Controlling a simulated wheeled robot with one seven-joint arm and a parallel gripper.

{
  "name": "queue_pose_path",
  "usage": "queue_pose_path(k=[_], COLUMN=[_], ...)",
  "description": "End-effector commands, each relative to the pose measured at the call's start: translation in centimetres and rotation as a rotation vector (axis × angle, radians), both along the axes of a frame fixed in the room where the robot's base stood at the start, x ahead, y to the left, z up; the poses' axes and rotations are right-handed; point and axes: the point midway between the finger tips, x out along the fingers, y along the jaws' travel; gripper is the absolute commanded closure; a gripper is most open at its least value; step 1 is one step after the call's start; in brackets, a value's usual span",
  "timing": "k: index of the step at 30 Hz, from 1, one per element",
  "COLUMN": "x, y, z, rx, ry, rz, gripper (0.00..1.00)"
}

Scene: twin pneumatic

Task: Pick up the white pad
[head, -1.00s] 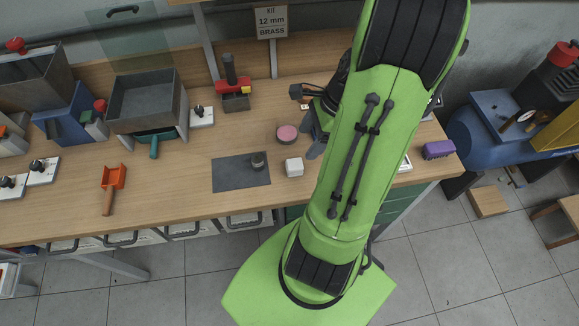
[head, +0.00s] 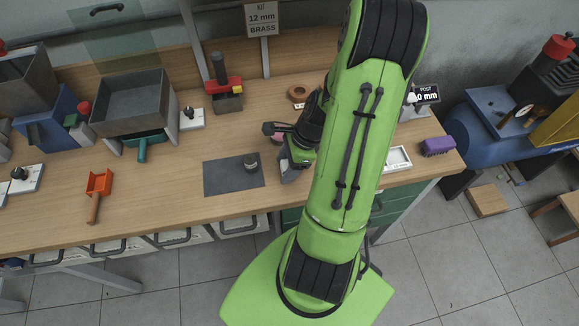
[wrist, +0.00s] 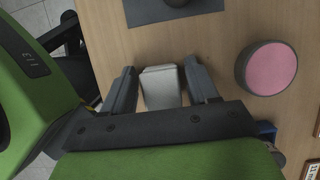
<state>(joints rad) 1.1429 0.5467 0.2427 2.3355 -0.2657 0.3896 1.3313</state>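The white pad (wrist: 161,88) is a small pale block on the wooden bench, seen in the wrist view. My gripper (wrist: 160,75) is open, with one grey finger on each side of the pad. Narrow gaps seem to show between the pad and the fingers; I cannot tell whether either one touches it. In the head view my gripper (head: 289,172) is down at the bench just right of the dark mat, and it hides the pad.
A pink-topped round tin (wrist: 272,69) stands close to the right of my gripper in the wrist view. The dark mat (head: 222,178) bears a small metal cylinder (head: 251,165). An orange scoop (head: 99,183) lies farther left. A white tray (head: 397,159) and purple brush (head: 437,146) are at right.

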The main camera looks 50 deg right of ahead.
Motion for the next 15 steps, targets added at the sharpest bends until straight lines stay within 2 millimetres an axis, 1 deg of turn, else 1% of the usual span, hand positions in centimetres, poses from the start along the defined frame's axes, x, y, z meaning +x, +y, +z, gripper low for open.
queue_pose_path(k=[1,6,8,13,15], x=[0.0,0.0,0.0,0.01,0.02], y=[-0.01,-0.02,-0.02,-0.02,-0.06], z=[0.02,0.03,0.03,0.05,0.42], rx=[0.0,0.0,0.0,0.0,-0.001], ry=[0.0,0.0,0.0,0.0,-0.002], rz=[0.0,0.0,0.0,0.0,0.0], gripper=[0.49,0.75,0.83,0.83,0.83])
